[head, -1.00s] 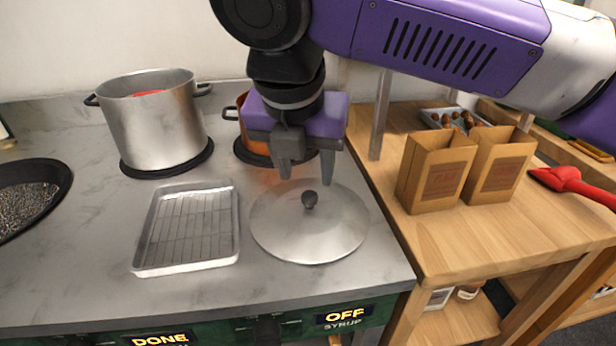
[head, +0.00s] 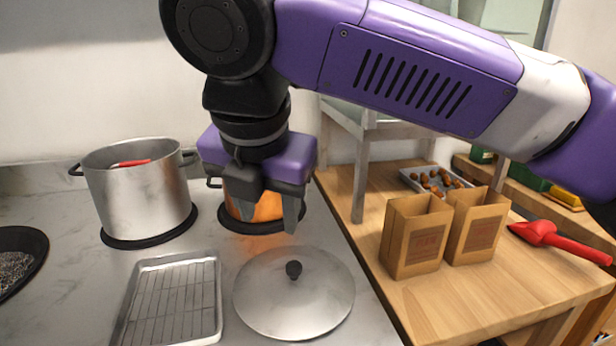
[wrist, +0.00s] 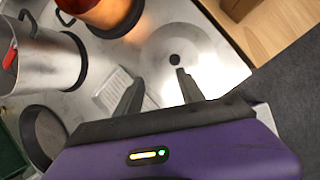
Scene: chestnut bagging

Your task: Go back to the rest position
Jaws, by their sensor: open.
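My gripper (head: 268,212) is open and empty. In the head view it hangs fingers down in front of the copper pot (head: 262,206), above and behind the steel lid (head: 310,305). The lid lies flat on the grey counter with its dark knob up, apart from my fingers. In the wrist view my two fingertips (wrist: 158,82) show spread apart, with the lid (wrist: 205,58) beyond them. The copper pot also shows in the wrist view (wrist: 100,14), and my gripper hides part of it in the head view.
A tall steel pot (head: 140,195) with something red inside stands at left. A wire-rack tray (head: 215,300) lies left of the lid. On the wooden table stand two paper bags (head: 412,245), a chestnut tray (head: 410,178) and a red scoop (head: 560,240). A dark pan (head: 35,245) sits far left.

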